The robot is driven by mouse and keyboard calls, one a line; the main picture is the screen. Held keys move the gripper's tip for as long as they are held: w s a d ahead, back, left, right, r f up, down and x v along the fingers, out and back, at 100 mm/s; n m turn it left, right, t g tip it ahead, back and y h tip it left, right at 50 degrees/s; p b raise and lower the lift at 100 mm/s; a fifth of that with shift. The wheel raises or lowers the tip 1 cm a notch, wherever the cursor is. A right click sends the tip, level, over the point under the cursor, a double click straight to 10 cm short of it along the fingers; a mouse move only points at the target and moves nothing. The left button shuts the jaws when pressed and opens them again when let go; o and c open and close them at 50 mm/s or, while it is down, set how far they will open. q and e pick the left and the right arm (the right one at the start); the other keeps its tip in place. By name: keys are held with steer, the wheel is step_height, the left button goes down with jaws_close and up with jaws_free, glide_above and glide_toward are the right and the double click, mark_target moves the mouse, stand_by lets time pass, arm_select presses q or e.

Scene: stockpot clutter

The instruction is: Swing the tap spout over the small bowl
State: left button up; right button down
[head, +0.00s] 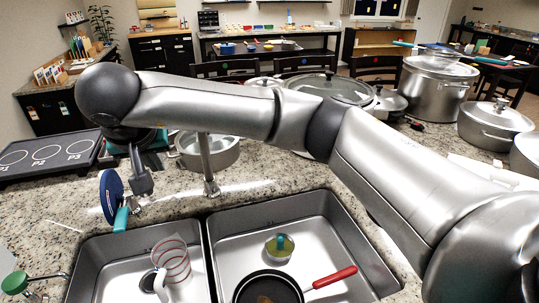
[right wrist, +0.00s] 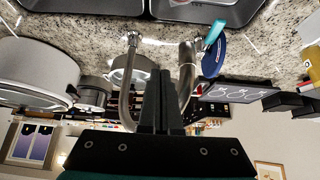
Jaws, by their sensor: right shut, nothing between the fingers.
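The metal tap has its post (head: 212,187) on the counter strip behind the sinks. My right arm hides its top in the head view. Its spout end (head: 141,181) hangs at the left, behind the left basin. A small bowl (head: 279,254) with a teal item on it sits in the right basin, well to the right of the spout. In the right wrist view, my right gripper (right wrist: 161,75) is shut and empty, its fingers between the tap's post (right wrist: 127,85) and spout (right wrist: 187,70); contact cannot be told. My left gripper is out of view.
A blue disc with a teal handle (head: 110,195) stands close beside the spout. A dark pan with a red handle (head: 333,278) lies in the right basin. A striped glass (head: 171,258) is in the left basin. Pots (head: 437,88) crowd the counter behind.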

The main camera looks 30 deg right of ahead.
steer(key=p+v, duration=0.1)
steer(key=v, duration=0.3)
steer(key=shift+s+r+p, duration=0.15)
steer(key=shift+r+p, duration=0.1)
steer(key=shift+p, duration=0.05)
steer(key=shift+a, duration=0.1)
